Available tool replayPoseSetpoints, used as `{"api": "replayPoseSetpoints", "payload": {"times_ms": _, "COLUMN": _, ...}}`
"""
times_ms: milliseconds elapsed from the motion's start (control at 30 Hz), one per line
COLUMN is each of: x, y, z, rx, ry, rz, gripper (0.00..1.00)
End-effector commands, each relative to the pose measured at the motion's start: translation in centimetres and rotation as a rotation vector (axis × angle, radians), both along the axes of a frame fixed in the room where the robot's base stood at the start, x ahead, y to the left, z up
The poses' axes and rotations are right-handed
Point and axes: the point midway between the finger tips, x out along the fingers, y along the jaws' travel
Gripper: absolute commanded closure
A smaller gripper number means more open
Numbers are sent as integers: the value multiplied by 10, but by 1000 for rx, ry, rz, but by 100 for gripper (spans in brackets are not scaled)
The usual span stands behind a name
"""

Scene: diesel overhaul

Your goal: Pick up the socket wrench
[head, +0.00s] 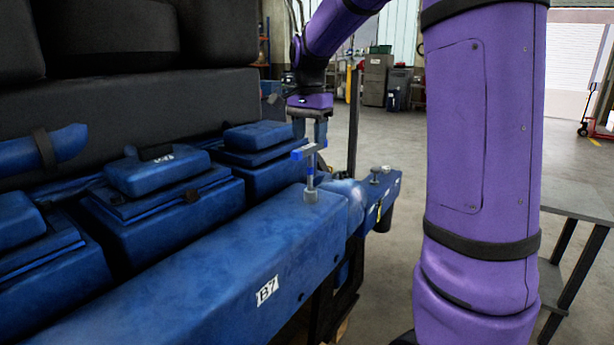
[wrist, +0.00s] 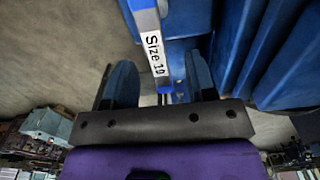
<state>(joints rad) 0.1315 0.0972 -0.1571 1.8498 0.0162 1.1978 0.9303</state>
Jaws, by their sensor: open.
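The socket wrench (head: 310,178) stands upright on the blue engine block, near its far end. It has a grey shaft and a T-handle with blue ends. In the wrist view the handle of the socket wrench (wrist: 152,45) carries a white label reading "Size 19" or "Size 10". My gripper (head: 309,136) is just above the handle, pointing down, with its jaws apart. In the wrist view the fingers of my gripper (wrist: 160,84) are on either side of the handle's lower end, with gaps showing.
The blue engine block (head: 220,255), marked B7, runs along the front, with raised blue covers (head: 165,175) to the left. Small metal parts (head: 380,171) stand on a blue ledge beyond the wrench. A grey table (head: 577,200) is at the right. Open floor lies behind.

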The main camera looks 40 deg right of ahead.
Motion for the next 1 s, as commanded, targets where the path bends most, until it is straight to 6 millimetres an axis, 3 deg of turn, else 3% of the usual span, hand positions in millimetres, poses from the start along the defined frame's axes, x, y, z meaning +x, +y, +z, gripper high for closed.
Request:
{"api": "replayPoseSetpoints", "payload": {"times_ms": 267, "x": -1, "y": 0, "z": -20, "rx": 0, "ry": -1, "rz": 1, "gripper": 49}}
{"api": "replayPoseSetpoints", "payload": {"times_ms": 600, "x": -3, "y": 1, "z": -62, "rx": 0, "ry": 0, "rz": 1, "gripper": 49}}
{"api": "replayPoseSetpoints", "payload": {"times_ms": 900, "x": -3, "y": 1, "z": -67, "rx": 0, "ry": -2, "rz": 2, "gripper": 49}}
{"api": "replayPoseSetpoints", "payload": {"times_ms": 1000, "x": -3, "y": 1, "z": -67, "rx": 0, "ry": -2, "rz": 2, "gripper": 70}}
